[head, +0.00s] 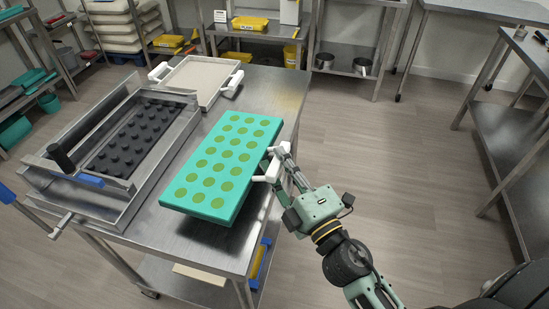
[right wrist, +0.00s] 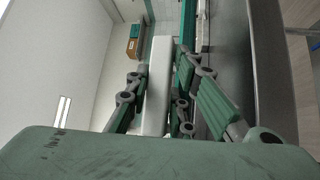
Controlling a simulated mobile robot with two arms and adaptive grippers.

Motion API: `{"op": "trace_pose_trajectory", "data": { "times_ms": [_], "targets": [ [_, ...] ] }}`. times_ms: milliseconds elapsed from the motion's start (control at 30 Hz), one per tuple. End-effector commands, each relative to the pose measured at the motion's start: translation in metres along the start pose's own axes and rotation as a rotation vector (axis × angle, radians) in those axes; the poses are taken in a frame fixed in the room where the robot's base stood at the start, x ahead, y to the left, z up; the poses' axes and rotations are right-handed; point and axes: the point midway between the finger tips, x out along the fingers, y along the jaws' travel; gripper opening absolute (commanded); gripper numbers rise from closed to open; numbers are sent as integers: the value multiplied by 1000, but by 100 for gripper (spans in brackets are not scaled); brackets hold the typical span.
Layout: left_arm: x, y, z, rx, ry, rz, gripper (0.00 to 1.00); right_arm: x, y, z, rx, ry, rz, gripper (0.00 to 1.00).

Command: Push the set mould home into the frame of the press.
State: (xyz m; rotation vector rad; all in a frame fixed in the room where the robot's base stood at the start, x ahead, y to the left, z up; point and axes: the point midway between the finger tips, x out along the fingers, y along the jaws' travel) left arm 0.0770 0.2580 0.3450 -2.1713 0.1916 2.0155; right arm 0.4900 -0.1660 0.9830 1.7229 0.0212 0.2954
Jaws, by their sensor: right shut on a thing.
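The set mould (head: 232,142) is a teal slab with rows of olive-green round cavities. It lies flat, or nearly so, over the steel table, to the right of the press (head: 60,170) and outside its frame. I cannot tell whether it touches the table. The press has a steel frame around a black plate with round studs (head: 130,138). My right gripper (head: 275,165) is shut on the white handle on the mould's right side. In the right wrist view that white handle (right wrist: 158,85) lies between the fingers. My left gripper is not in view.
A cream tray with white handles (head: 193,79) sits at the table's back. The steel table (head: 285,90) has bare strips beside the mould. A crank handle (head: 60,226) juts from the press's front. Shelves stand behind; a steel bench (head: 510,110) stands right. Open floor lies between.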

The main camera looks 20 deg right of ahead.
Motion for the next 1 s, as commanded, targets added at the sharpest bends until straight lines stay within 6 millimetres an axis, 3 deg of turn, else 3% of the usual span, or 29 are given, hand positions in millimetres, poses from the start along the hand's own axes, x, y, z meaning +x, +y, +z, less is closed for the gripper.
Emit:
{"op": "trace_pose_trajectory", "data": {
  "times_ms": [33,100,267,500,867,1000],
  "targets": [
    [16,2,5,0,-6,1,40,8,-8,2,9,18,19,0],
    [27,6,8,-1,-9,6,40,20,-12,4,28,38,35,0],
    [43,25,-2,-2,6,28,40,40,-12,7,68,72,63,0],
    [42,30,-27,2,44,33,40,46,-7,7,83,81,69,0],
    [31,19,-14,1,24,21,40,44,-4,7,60,81,51,0],
    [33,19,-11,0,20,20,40,54,-10,-3,63,82,55,0]
  ]
}}
